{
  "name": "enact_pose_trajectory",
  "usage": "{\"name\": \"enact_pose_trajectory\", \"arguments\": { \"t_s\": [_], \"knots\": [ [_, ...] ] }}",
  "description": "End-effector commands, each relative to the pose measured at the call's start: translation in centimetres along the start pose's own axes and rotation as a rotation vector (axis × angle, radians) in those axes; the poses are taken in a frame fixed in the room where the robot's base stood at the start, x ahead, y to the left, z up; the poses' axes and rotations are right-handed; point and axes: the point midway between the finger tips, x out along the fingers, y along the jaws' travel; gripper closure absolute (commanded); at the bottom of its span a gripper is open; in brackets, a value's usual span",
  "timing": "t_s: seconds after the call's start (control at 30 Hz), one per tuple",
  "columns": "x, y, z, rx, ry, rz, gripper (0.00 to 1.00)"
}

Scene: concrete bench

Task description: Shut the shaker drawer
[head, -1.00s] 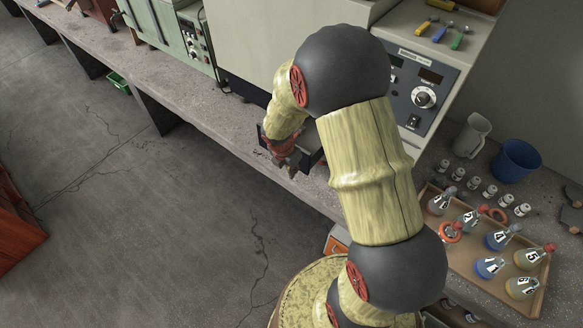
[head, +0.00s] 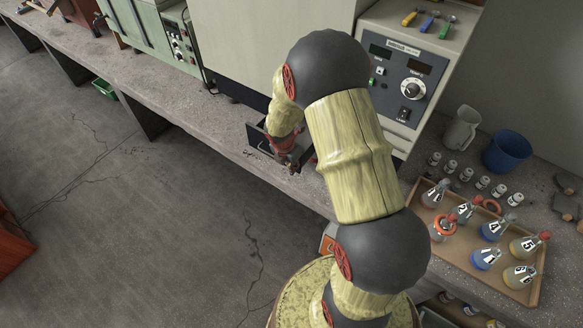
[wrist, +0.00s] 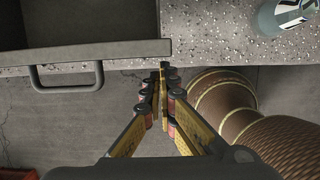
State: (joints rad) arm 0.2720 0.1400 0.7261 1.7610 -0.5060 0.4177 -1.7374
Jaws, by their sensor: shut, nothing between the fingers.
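The shaker (head: 270,45) is a large pale machine with a grey control panel (head: 403,82) on its right. Its dark drawer (head: 256,138) stands open, sticking out low at the front over the bench. In the wrist view the drawer front (wrist: 90,52) spans the upper left, with a bar handle (wrist: 66,86) on its outer side and part of the hollow inside visible. My gripper (head: 291,168) is at the front of the drawer in the head view.
A tray (head: 449,255) of numbered flasks, several small vials (head: 466,174), a pale jug (head: 461,128) and a blue cup (head: 507,152) stand on the bench to the right. A green machine (head: 146,30) stands to the left.

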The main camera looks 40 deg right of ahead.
Motion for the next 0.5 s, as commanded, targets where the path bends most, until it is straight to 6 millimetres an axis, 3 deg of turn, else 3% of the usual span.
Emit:
{"name": "enact_pose_trajectory", "arguments": {
  "t_s": [0.17,0.5],
  "knots": [
    [0.1,0.0,1.4,0.004,0.001,-0.002,1.00],
    [1.5,0.0,7.6,0.004,0.000,-0.001,1.00]
  ]
}}
